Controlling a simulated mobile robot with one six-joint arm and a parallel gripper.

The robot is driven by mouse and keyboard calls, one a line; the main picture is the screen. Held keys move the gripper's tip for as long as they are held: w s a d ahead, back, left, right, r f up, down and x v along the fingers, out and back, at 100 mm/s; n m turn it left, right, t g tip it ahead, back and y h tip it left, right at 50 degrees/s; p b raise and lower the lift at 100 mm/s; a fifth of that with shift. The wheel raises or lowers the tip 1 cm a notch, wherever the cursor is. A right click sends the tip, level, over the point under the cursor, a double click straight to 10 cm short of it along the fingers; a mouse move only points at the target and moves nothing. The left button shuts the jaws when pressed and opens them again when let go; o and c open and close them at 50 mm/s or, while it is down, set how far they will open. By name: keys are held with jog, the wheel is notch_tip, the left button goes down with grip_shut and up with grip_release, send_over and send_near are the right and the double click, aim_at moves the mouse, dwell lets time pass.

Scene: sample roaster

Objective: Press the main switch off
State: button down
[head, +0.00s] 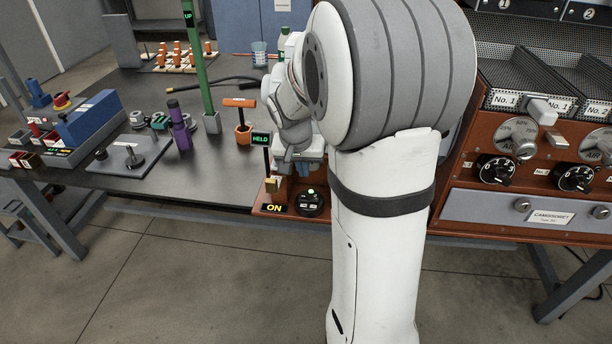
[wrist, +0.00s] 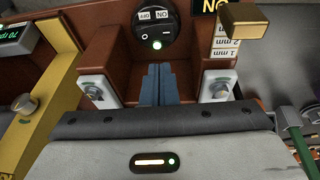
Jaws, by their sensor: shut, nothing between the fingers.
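The main switch is a round black rocker (wrist: 157,30) with O and dash marks, white ON and OFF labels and a lit green lamp; it shows upside down in the wrist view. It also shows in the head view (head: 312,204), on the brown front ledge beside a lit ON sign (head: 277,208). My gripper (wrist: 159,70) is shut and empty. Its blue-grey fingertips point at the switch and appear just short of its lamp side in the wrist view. I cannot tell the gap. In the head view my arm hides most of the gripper.
A HELD sign post (head: 262,139) with a brass block (wrist: 245,20) stands close beside the switch. Roaster panel with knobs (head: 497,168) lies at the right. The dark table (head: 215,170) at left holds a purple bottle (head: 180,130) and an orange-handled tool (head: 241,102).

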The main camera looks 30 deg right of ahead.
jog(key=p+v, duration=0.1)
jog(key=v, duration=0.5)
jog(key=shift+f+b, duration=0.15)
jog(key=shift+b, duration=0.45)
jog(key=shift+s+d+r+b, duration=0.3)
jog(key=shift+d+r+b, duration=0.15)
jog(key=shift+b, duration=0.75)
jog(key=shift+f, duration=0.15)
